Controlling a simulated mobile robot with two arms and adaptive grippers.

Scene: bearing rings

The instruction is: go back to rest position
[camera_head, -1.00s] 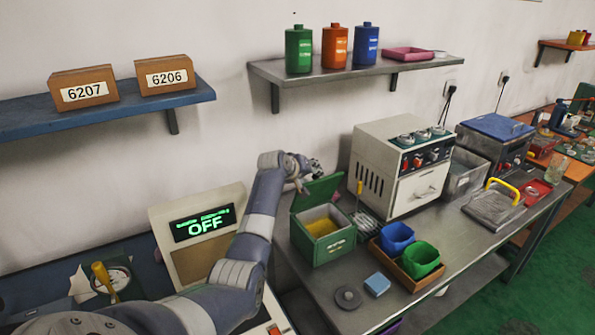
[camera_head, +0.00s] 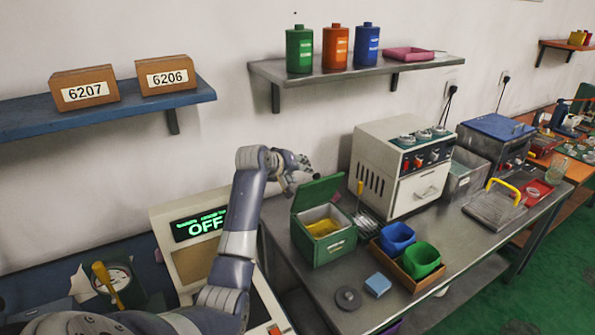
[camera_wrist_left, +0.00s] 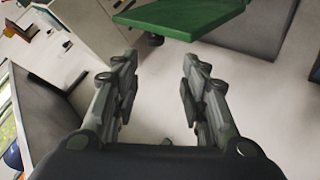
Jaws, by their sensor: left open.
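My left gripper (camera_head: 299,172) is at the end of my raised left arm, near the wall and just behind the raised lid of the green box (camera_head: 324,250). In the left wrist view my left gripper (camera_wrist_left: 160,80) has its two fingers well apart, with nothing between them. The green lid (camera_wrist_left: 185,18) lies beyond the fingertips there, apart from them. My right gripper is in neither view.
The steel table (camera_head: 305,288) holds the open green box, a beige machine (camera_head: 375,165), blue and green bins (camera_head: 422,259), a blue block (camera_head: 377,284) and a dark disc (camera_head: 348,299). The display unit (camera_head: 203,226) reads OFF. A shelf (camera_head: 350,70) hangs above.

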